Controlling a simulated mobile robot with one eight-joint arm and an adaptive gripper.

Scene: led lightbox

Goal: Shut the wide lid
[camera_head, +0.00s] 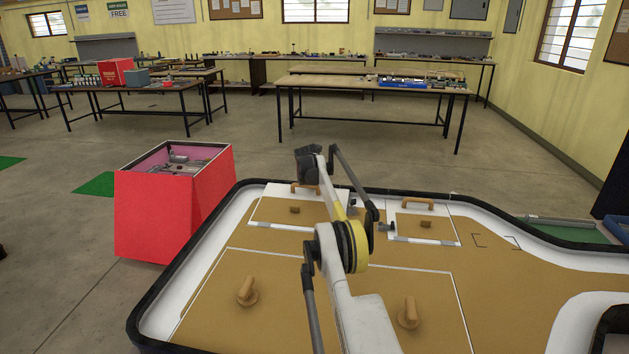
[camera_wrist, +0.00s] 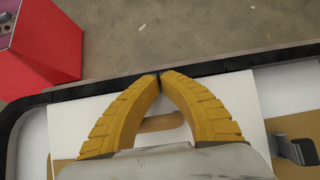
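The wider of two white-edged lid panels stands at the back left of the board, its white face (camera_head: 275,191) and wooden bar handle (camera_head: 307,189) showing in the head view. In the wrist view its white panel (camera_wrist: 240,92) reaches over the black rim, and its wooden handle (camera_wrist: 160,122) lies between and below my fingers. My gripper (camera_wrist: 161,75) has its two yellow fingertips together, beyond the handle. I cannot tell whether the fingers touch the handle or panel. My arm hides part of the panel in the head view.
A narrower panel with a wooden handle (camera_head: 418,203) stands to the right. Wooden knobs (camera_head: 246,291) stick up from the tan board (camera_head: 500,290), which has a raised black rim (camera_head: 180,264). A red bin (camera_head: 190,205) stands on the floor at the left.

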